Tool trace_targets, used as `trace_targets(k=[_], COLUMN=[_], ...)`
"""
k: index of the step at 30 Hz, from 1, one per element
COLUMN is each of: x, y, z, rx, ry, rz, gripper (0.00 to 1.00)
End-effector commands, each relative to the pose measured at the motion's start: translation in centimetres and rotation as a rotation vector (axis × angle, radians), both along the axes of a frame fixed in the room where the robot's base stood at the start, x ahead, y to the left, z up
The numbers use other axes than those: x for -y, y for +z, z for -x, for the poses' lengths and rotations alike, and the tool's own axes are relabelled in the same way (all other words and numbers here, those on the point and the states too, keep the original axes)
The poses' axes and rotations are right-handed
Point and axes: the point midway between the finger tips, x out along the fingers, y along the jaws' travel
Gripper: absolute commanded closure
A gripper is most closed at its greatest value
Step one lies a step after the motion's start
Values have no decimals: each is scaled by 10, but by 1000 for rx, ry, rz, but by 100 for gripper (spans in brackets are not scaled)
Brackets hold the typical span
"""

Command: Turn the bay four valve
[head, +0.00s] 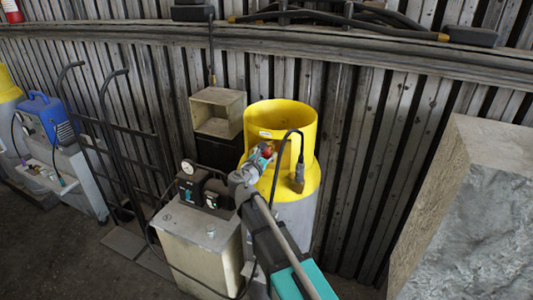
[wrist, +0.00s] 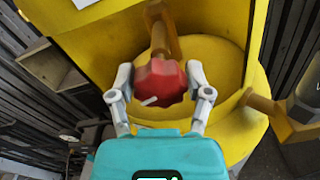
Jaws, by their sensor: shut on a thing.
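The valve has a red knob (wrist: 160,83) on a brass stem, inside the opening of a yellow collar (wrist: 212,20). In the head view the red knob (head: 267,153) shows small in the opening of the yellow collar (head: 282,115), which tops a grey cylinder (head: 297,218). My gripper (wrist: 160,88) is shut on the red knob, one finger on each side of it. A small white mark shows on the knob's lower face. In the head view my gripper (head: 264,157) reaches the collar's opening, and the arm hides part of the cylinder.
A metal cabinet (head: 196,245) with a gauge and dark boxes stands left of the cylinder. A black cable hangs by the collar to a grey connector (head: 298,178). A wooden box (head: 216,112) is behind. A hand truck (head: 125,150) stands left, a large stone block (head: 470,215) right.

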Motion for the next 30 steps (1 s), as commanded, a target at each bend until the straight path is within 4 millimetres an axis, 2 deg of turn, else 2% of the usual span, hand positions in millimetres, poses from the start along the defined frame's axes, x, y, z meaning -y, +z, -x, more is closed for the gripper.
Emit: trace_targets(k=[14,30], x=[1,2], y=[0,-2], z=[0,0], rx=[59,224], ry=[-2,-2], rz=[-162,-618], gripper=[83,83])
